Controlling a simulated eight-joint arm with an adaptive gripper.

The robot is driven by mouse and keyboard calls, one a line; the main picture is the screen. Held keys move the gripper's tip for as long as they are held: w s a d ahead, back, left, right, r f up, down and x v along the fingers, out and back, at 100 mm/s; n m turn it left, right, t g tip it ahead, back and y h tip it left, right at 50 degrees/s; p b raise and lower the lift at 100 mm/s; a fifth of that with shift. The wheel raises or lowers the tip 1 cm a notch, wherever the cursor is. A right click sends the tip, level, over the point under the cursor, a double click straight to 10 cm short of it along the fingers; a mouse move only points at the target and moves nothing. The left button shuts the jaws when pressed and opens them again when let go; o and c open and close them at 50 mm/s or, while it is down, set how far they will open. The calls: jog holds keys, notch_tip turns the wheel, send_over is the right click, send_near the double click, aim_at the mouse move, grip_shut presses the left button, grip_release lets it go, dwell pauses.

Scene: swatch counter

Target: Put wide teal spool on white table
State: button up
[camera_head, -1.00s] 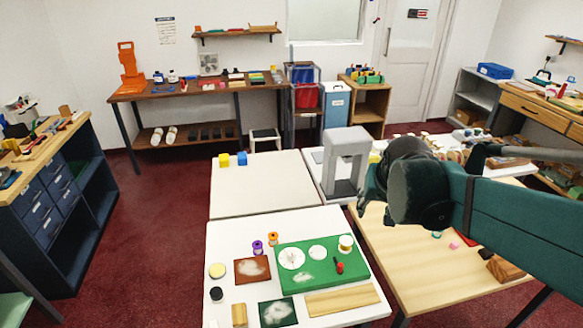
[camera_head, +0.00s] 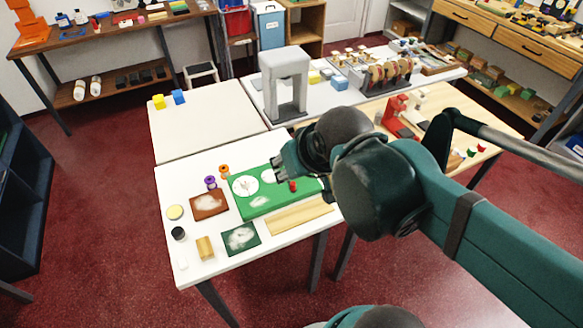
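I cannot pick out the wide teal spool for certain. Small green and red pieces (camera_head: 472,152) lie on the pale wood table (camera_head: 502,122) at the right, too small to identify, and my arm hides part of that table. A white table (camera_head: 282,233) stands at the front, with a purple spool (camera_head: 210,182) and an orange spool (camera_head: 224,171) on it. My gripper (camera_head: 280,162) is over the green mat's far right part, its fingers small and dark. I cannot tell whether it is open or holds anything.
The green mat (camera_head: 258,202), a brown pad (camera_head: 208,205), a dark green pad (camera_head: 241,237) and a wooden strip (camera_head: 299,216) take up much of the front table. A grey arch-shaped stand (camera_head: 284,82) rises behind. The cream tabletop (camera_head: 200,122) behind left is mostly clear.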

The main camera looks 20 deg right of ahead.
jog(key=shift+s+a, duration=0.25)
jog(key=shift+s, duration=0.05)
jog(key=shift+o, duration=0.5)
jog(key=shift+f, duration=0.1)
jog(key=w+d+f+m+t+b, duration=0.1)
jog(key=w+d+f+b, duration=0.15)
jog(key=w+d, duration=0.45)
jog(key=w+d+f+t+h+b, duration=0.1)
jog(key=w+d+f, duration=0.3)
jog(key=w+d, duration=0.2)
jog(key=w+d+f+m+t+b, duration=0.1)
jog(key=w+d+f, duration=0.2)
jog(key=w+d, duration=0.4)
jog(key=d+f+m+h+b, duration=0.1)
jog(key=d+f, duration=0.4)
jog(key=d, duration=0.5)
jog(key=s+d+f+m+t+h+b, duration=0.1)
jog(key=d+f+h, duration=0.1)
jog(key=d+f, duration=0.4)
jog(key=s+d+f+m+t+h+b, duration=0.1)
jog(key=d+f, duration=0.5)
jog(key=d, duration=0.8)
jog(key=shift+s+d+h+b, duration=0.25)
jog(key=shift+h+b, duration=0.15)
jog(key=shift+b, duration=0.15)
jog(key=shift+w, duration=0.15)
jog(key=shift+x, duration=1.2)
